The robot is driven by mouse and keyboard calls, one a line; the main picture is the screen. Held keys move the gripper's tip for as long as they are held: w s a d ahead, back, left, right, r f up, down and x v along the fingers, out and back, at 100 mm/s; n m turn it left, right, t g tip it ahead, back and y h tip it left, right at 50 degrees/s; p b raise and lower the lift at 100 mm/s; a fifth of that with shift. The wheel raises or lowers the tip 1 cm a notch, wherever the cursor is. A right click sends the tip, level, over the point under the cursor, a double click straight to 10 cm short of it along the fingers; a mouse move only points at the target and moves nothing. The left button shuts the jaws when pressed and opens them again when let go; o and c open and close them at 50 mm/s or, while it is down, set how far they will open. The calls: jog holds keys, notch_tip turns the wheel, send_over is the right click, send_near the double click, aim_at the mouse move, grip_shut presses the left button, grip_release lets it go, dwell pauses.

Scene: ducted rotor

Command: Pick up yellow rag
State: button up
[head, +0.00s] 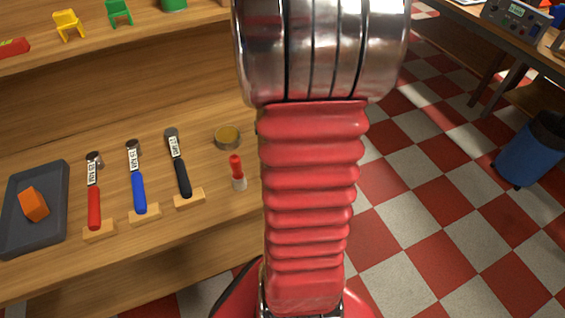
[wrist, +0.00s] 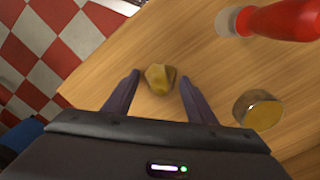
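In the wrist view a small crumpled yellow rag (wrist: 160,79) lies on the wooden bench top near its edge. My gripper (wrist: 158,82) is open, with one dark finger to the left of the rag and one to the right. The rag shows between the fingertips with a gap on both sides, so it is not held. In the head view my own arm stands in front, and neither the rag nor my gripper can be made out.
A red and white bottle (wrist: 280,22) and a round tin (wrist: 258,110) stand on the bench near the rag. A grey tray (head: 62,205) with an orange block (head: 34,204) and several handled tools lie further left. A blue bin (head: 533,150) stands on the checkered floor.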

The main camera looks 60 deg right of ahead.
jog(key=c, duration=0.7)
jog(key=shift+o, duration=0.2)
jog(key=shift+r, duration=0.15)
notch_tip(320, 180, up, 10)
jog(key=shift+f, duration=0.1)
dwell(0.3)
